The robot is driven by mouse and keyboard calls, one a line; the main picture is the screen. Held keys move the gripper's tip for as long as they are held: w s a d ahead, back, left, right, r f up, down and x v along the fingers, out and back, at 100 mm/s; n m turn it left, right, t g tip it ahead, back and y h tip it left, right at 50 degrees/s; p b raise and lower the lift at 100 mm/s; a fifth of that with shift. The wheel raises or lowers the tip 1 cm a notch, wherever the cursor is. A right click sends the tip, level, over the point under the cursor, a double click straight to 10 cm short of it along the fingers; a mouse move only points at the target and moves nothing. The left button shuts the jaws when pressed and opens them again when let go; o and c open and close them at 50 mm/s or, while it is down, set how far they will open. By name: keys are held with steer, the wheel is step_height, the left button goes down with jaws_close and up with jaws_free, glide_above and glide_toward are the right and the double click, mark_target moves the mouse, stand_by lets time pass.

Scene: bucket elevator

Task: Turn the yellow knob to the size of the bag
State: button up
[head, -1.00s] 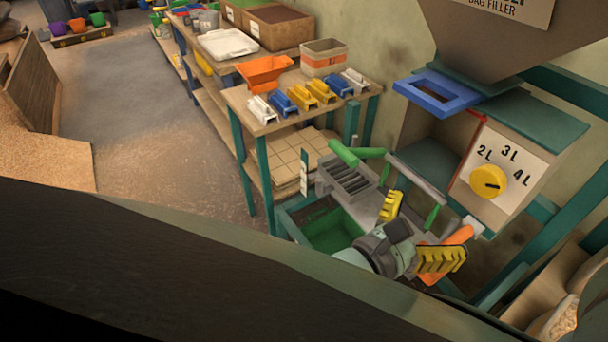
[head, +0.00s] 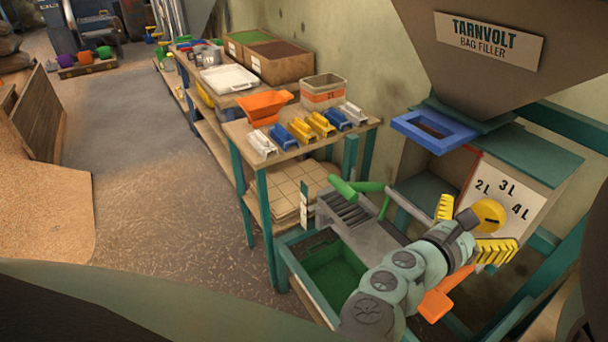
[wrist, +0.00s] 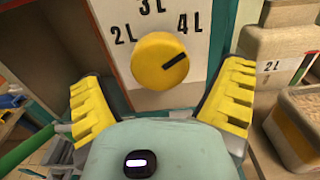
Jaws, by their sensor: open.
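The yellow knob (head: 487,214) is on the white dial panel (head: 510,201) of the bag filler, marked 2L, 3L and 4L. In the wrist view the knob (wrist: 160,60) is fully visible. Its dark pointer line slants to the right and up, below the 4 L mark. My gripper (head: 470,228) is open and empty in front of the panel. In the wrist view, the yellow fingers of my gripper (wrist: 163,88) stand left and right of the knob, a little lower, apart from it. A beige bag with a 2 L label (wrist: 272,67) is at the right.
A blue frame (head: 435,131) sits under the hopper (head: 480,50), left of the panel. An open container of grain (wrist: 300,118) is at the right. A workbench (head: 262,180) stands farther left.

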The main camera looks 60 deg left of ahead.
steer(key=shift+w+d, duration=0.1)
steer(key=shift+w, duration=1.15)
steer(key=c, duration=1.2)
